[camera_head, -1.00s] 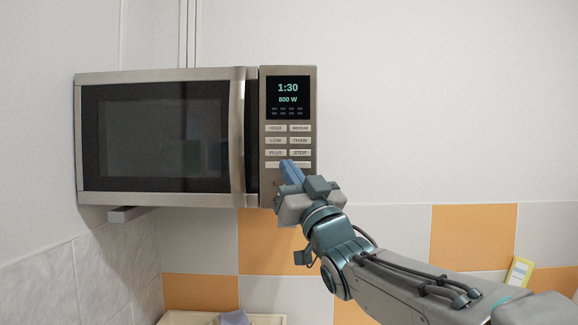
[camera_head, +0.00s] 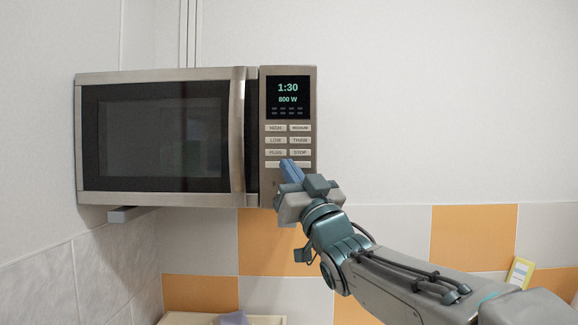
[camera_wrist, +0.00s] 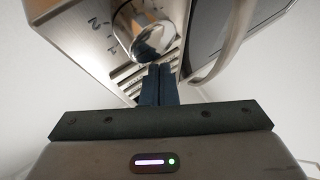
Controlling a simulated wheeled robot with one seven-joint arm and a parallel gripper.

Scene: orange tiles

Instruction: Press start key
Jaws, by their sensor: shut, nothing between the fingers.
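The microwave (camera_head: 160,135) has a control panel on its right, with a lit display (camera_head: 288,97) reading 1:30 and 800 W. Several labelled keys sit below it, including PLUS and STOP. Under them is a long key (camera_head: 303,164), partly covered by my fingers; its label cannot be read. My gripper (camera_head: 288,164) is shut and empty, its blue fingertips in front of this long key. In the wrist view, the shut fingers (camera_wrist: 159,84) point at the rows of keys (camera_wrist: 124,76), beside a round shiny knob (camera_wrist: 150,34). Whether the tips touch the panel cannot be told.
The microwave door handle (camera_head: 237,135) stands out just left of the panel. Orange and white tiles (camera_head: 265,240) cover the wall below. A yellow-edged card (camera_head: 519,271) is at the lower right. Free room lies to the right of the microwave.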

